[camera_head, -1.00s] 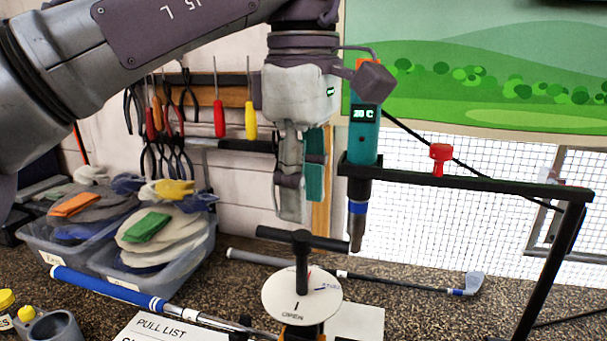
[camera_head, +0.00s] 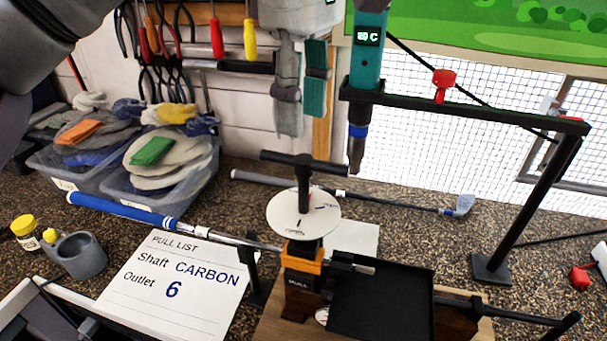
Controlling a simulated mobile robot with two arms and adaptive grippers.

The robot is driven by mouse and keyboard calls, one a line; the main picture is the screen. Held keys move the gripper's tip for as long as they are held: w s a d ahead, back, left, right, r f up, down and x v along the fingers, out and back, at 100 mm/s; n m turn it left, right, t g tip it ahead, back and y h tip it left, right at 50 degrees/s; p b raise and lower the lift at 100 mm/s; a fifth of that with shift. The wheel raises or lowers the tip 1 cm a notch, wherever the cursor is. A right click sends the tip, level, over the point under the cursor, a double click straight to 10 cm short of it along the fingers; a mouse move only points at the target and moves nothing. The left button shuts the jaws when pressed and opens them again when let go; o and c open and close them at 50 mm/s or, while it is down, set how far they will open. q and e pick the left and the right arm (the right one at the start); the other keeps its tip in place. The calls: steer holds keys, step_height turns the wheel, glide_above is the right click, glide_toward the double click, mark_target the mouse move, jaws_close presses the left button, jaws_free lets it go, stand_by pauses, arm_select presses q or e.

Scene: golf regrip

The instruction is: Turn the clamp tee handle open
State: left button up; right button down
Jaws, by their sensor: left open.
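The black clamp tee handle (camera_head: 304,182) stands upright on a round white dial (camera_head: 284,222) above an orange and black clamp (camera_head: 302,262). Its crossbar runs left to right. The dial's lettering is too small to read for sure. My left gripper (camera_head: 301,122) points down, open and empty, with its fingertips just above the crossbar in the picture. I see no contact with the handle. A golf club with a blue grip (camera_head: 125,211) lies with its shaft running toward the clamp. My right gripper is not in view.
A teal heat tool (camera_head: 366,62) hangs from a black stand (camera_head: 470,105) close right of the gripper. Bins of gloves (camera_head: 150,180) stand left. A pull list sheet (camera_head: 175,278), black tray (camera_head: 385,300) and another club (camera_head: 400,203) lie on the bench.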

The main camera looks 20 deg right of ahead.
mark_target(304, 211)
arm_select(q)
step_height(304, 211, down, 12)
steer(key=shift+w+p, duration=0.1)
steer(key=shift+p, duration=0.2)
jaws_close()
